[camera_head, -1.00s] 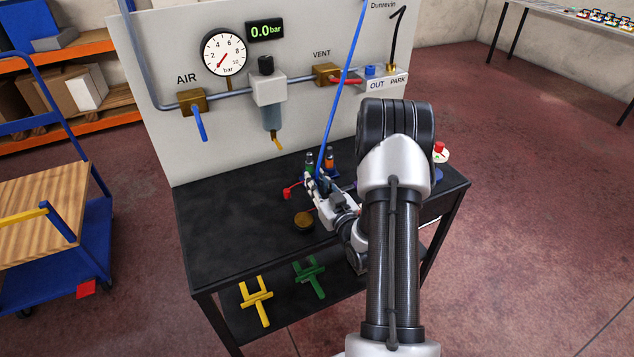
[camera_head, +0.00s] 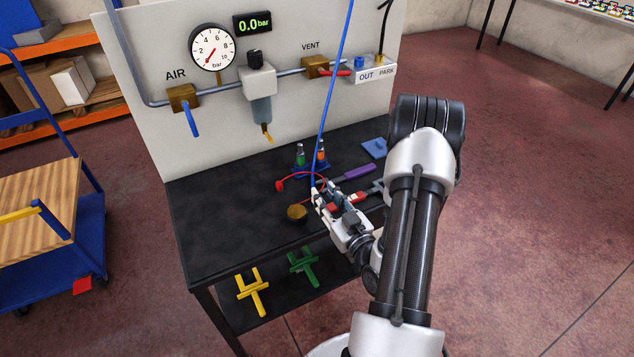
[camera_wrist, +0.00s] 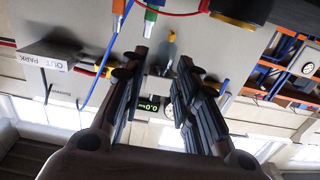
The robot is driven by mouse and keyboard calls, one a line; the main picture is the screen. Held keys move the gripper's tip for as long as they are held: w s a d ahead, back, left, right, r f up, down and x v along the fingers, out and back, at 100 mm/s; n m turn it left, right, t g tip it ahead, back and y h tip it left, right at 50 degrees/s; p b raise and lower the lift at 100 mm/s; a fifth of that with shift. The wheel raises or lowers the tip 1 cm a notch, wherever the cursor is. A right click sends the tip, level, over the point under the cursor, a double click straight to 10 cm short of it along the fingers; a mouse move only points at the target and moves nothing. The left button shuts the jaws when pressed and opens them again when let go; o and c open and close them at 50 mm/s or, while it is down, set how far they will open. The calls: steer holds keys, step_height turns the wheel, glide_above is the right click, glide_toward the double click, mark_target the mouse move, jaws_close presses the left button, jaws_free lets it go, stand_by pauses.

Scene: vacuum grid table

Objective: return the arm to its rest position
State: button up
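My arm reaches in from the lower right of the head view, bent at the elbow. A red and grey item shows beside the gripper in the head view; I cannot tell whether they touch.
A blue hose (camera_head: 332,90) hangs close to my gripper. The panel (camera_head: 140,70) stands behind.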

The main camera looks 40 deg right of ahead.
steer(key=shift+v, duration=0.95)
steer(key=w+a+r+n+g, duration=0.1)
steer(key=w, duration=0.1)
steer(key=w+a+r+n+g+y, duration=0.1)
steer(key=w, duration=0.1)
steer(key=w+r+n+g+y, duration=0.1)
steer(key=w, duration=0.1)
steer(key=shift+w+a, duration=0.25)
steer(key=shift+a, duration=0.15)
steer(key=s+a+r+g, duration=0.4)
steer(key=a+r+g, duration=0.2)
steer(key=a+r, duration=0.45)
steer(key=s+a+r+g+y, duration=0.1)
steer(key=s+a+r+g, duration=0.1)
steer(key=s+a, duration=0.5)
steer(key=s+a+r+g+y, duration=0.1)
steer(key=s+a+r, duration=0.2)
steer(key=s+a, duration=0.3)
steer(key=s, duration=0.5)
steer(key=shift+s+a+g, duration=0.3)
steer(key=shift+a+g, duration=0.1)
